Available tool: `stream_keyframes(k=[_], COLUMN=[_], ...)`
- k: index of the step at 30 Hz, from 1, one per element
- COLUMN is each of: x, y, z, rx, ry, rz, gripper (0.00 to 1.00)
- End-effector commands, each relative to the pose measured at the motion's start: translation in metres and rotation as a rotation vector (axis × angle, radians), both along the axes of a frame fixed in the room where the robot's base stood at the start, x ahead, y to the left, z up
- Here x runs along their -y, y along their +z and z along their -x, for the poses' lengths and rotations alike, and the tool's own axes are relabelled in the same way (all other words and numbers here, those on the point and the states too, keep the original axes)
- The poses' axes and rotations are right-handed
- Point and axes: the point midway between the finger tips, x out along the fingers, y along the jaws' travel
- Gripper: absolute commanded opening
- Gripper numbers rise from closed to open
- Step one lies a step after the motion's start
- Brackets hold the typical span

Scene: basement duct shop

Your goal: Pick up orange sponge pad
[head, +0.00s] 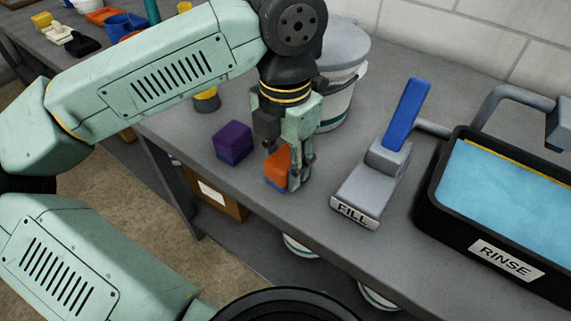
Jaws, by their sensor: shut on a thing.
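The orange sponge pad (277,167) has a blue lower layer and sits at or just above the grey bench top, near its front edge. My gripper (289,178) points down with its fingers around the pad and is shut on it. The fingers hide the pad's right part. I cannot tell whether the pad still touches the bench.
A purple sponge pad (233,140) lies just left of the gripper. A lidded bucket (340,75) stands behind. A grey FILL block with a blue lever (405,115) and a black RINSE basin (440,215) of blue water are at right. Bench space (330,155) between is clear.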

Motion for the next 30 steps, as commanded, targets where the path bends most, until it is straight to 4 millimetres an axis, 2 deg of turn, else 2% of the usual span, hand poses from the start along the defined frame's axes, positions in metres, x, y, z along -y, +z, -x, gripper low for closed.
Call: stream_keyframes(k=[5,8,21,25,30], x=[0.0,0.0,0.0,0.0,0.0], y=[0.001,0.009,0.088,0.098,0.101], z=[0.0,-0.001,-0.001,0.0,0.0], rx=[0.0,0.003,0.002,0.001,-0.001], ry=[0.0,0.001,0.001,0.0,0.0], rz=[0.0,-0.002,-0.001,-0.001,-0.001], gripper=[0.09,0.09,0.09,0.09,0.09])
